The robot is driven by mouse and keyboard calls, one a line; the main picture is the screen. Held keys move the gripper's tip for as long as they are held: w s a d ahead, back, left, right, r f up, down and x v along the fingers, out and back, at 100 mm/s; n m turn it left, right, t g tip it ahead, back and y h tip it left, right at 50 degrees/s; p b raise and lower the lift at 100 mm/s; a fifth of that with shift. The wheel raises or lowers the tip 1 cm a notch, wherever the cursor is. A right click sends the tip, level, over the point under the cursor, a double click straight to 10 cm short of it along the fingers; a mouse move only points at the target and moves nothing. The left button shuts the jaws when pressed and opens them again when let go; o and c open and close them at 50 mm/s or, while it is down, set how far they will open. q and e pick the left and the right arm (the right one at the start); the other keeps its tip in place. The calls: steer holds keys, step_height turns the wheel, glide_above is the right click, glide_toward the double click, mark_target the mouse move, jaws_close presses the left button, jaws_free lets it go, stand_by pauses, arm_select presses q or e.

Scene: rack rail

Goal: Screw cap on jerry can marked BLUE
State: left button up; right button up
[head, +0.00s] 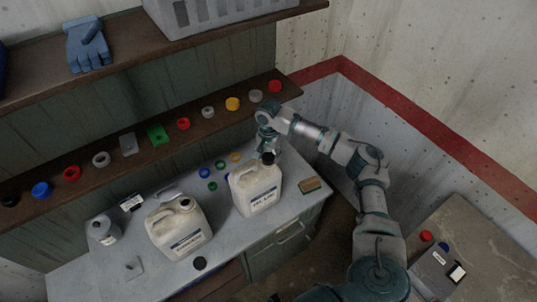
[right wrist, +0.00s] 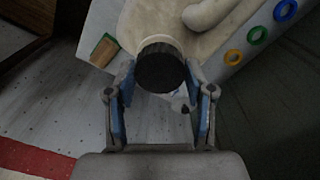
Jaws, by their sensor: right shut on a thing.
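A cream jerry can (head: 256,190) with a label too small to read stands upright on the bench. A black cap (head: 268,158) is at its neck, and my right gripper (head: 267,148) is there above it. In the right wrist view, the black cap (right wrist: 160,67) is between the fingertips of my right gripper (right wrist: 160,88), which is shut on it, with the pale neck rim just behind. I cannot tell how far the cap is seated. A second cream can (head: 180,232), label unreadable, stands to the left. My left gripper is not in view.
Several colored caps, including a blue cap (head: 41,189), line the lower shelf (head: 133,160). Small colored rings (head: 220,164) lie behind the can. A wood-and-green block (head: 310,184) lies to its right. A black disc (head: 199,263) lies near the front edge.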

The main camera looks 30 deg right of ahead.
steer(key=shift+f, duration=0.15)
stand_by(0.5)
steer(key=m, duration=0.3)
steer(key=shift+f, duration=0.1)
steer(key=m, duration=0.9)
steer(key=shift+m, duration=0.4)
steer(key=m, duration=0.4)
